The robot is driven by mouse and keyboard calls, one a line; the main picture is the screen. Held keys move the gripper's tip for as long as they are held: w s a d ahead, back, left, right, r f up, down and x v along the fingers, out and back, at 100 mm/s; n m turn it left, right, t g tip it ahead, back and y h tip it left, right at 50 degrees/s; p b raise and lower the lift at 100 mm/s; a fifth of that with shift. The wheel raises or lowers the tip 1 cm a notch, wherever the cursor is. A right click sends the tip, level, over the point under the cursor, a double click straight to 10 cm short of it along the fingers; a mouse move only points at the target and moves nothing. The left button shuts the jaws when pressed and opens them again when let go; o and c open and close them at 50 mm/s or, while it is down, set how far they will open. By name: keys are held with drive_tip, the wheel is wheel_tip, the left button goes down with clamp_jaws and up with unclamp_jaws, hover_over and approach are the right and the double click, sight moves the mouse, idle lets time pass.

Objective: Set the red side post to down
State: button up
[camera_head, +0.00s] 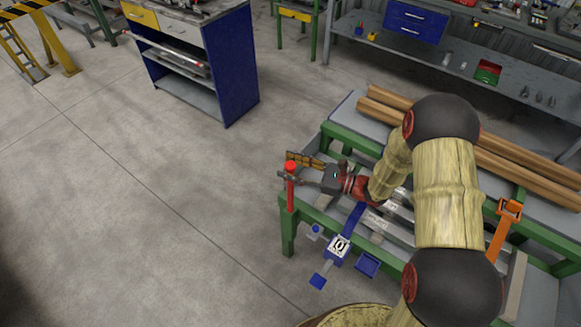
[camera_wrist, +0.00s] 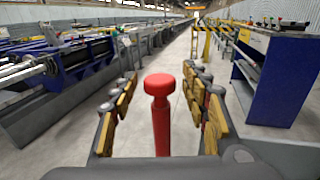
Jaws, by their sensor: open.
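The red side post (camera_head: 291,185) stands upright at the near left corner of the green-framed runout table (camera_head: 330,137), with a round red knob on top. In the wrist view the post (camera_wrist: 160,115) rises between the two fingers, knob level with or above the fingertips. My gripper (camera_head: 297,170) is open, its fingers on either side of the post just below the knob. In the wrist view a gap shows between the post and each finger of my gripper (camera_wrist: 160,112). The post's lower end is hidden in the wrist view.
A blue clamp-like fixture with a white marked tag (camera_head: 338,246) sits at the table's near edge. Wooden beams (camera_head: 520,160) lie along the table's back, and an orange bracket (camera_head: 503,222) stands at right. A blue cabinet (camera_head: 232,65) stands apart. The floor left of the table is clear.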

drive_tip(key=c, duration=0.3)
drive_tip(key=c, duration=0.8)
clamp_jaws()
drive_tip(key=shift+f, duration=0.1)
